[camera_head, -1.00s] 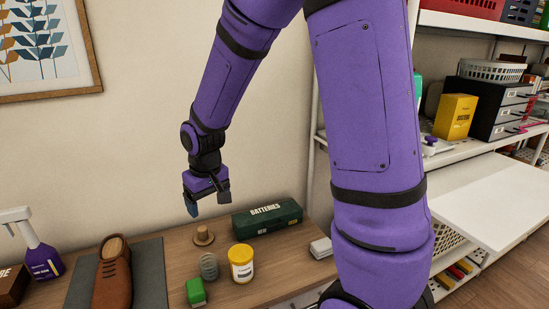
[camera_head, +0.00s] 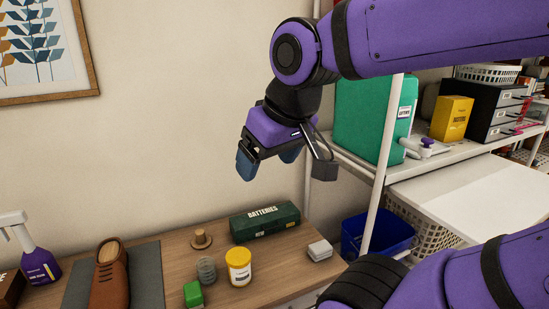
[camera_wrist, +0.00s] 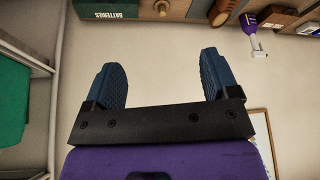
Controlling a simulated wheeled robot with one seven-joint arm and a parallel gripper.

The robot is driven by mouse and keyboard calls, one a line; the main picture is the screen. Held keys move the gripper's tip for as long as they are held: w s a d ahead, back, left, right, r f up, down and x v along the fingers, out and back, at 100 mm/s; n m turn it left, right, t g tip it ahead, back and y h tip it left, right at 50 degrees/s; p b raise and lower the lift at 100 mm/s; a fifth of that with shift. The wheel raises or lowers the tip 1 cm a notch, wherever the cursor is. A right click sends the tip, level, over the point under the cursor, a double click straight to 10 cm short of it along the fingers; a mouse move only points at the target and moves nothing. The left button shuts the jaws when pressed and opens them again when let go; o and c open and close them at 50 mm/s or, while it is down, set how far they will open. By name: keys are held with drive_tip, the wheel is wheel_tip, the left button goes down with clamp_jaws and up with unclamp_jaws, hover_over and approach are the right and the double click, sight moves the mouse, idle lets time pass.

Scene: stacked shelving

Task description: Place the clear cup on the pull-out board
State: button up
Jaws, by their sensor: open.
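My gripper (camera_head: 268,160) hangs in the air in front of the wall, above and behind the table. In the wrist view its two blue fingers (camera_wrist: 163,78) are wide apart with nothing between them. The white pull-out board (camera_head: 478,200) juts from the shelving at the right, its near part hidden by my arm. I cannot make out a clear cup for certain in either view. A small greyish ribbed object (camera_head: 206,268) stands on the table between the green block and the yellow jar; I cannot tell what it is.
The wooden table (camera_head: 275,278) holds a green batteries case (camera_head: 265,222), a yellow jar (camera_head: 239,265), a green block (camera_head: 193,294) and a brown shoe (camera_head: 109,275). A green container (camera_head: 365,120) and a yellow box (camera_head: 451,119) stand on the shelf. A blue bin (camera_head: 378,236) sits below.

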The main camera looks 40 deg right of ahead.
drive_tip(key=shift+s+r, duration=0.15)
drive_tip(key=shift+s, duration=0.35)
drive_tip(key=shift+c, duration=0.2)
drive_tip(key=shift+s, duration=0.25)
drive_tip(key=shift+c, duration=0.9)
drive_tip(key=g, duration=0.5)
hover_over(206, 269)
drive_tip(key=s, duration=0.3)
wheel_tip(206, 269, down, 32)
drive_tip(key=shift+n, duration=0.5)
drive_tip(key=shift+w+a+f, duration=0.1)
drive_tip(key=shift+a+f, duration=0.05)
drive_tip(key=shift+f, duration=1.8)
drive_tip(key=shift+w+a+f, duration=0.1)
drive_tip(key=shift+w+f, duration=0.05)
drive_tip(key=shift+f, duration=1.75)
drive_tip(key=shift+w+a+f, duration=0.1)
drive_tip(key=shift+a+f, duration=0.05)
drive_tip(key=shift+f, duration=1.8)
drive_tip(key=c, duration=0.7)
